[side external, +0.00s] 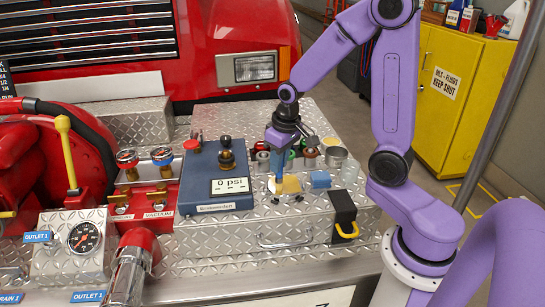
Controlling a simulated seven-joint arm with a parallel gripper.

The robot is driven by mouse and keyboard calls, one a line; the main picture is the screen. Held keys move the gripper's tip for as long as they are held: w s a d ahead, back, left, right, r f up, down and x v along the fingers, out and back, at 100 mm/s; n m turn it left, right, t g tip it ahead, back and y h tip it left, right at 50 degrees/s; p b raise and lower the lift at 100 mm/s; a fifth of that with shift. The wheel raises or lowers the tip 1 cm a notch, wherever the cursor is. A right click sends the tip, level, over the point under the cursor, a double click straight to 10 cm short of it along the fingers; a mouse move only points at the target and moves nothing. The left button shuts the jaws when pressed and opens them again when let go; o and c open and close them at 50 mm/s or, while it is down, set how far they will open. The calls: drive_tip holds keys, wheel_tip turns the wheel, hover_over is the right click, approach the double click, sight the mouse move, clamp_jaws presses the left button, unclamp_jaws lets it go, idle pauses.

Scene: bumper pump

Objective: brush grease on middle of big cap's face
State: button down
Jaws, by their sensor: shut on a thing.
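My gripper (283,143) points down over the right part of the diamond-plate deck. It is shut on a blue-handled tool (278,165), which looks like the brush and hangs nearly upright. The tool's narrow lower end is close to a small yellowish block (291,185); I cannot tell if it touches anything. Several small round caps, red, green and brown (310,152), stand behind and right of the gripper, partly hidden by it. A wider round metal piece (336,155) stands at their right. I cannot make out which is the big cap, nor any grease.
A blue block (320,180) and a clear cylinder (349,172) stand to the right. A black block with a yellow handle (343,215) is at the front edge. Red piping and gauges fill the left.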

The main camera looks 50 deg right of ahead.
drive_tip(key=shift+s+d, duration=0.7)
drive_tip(key=shift+w+a, duration=1.5)
wheel_tip(320, 180, up, 8)
drive_tip(key=shift+s+d, duration=0.1)
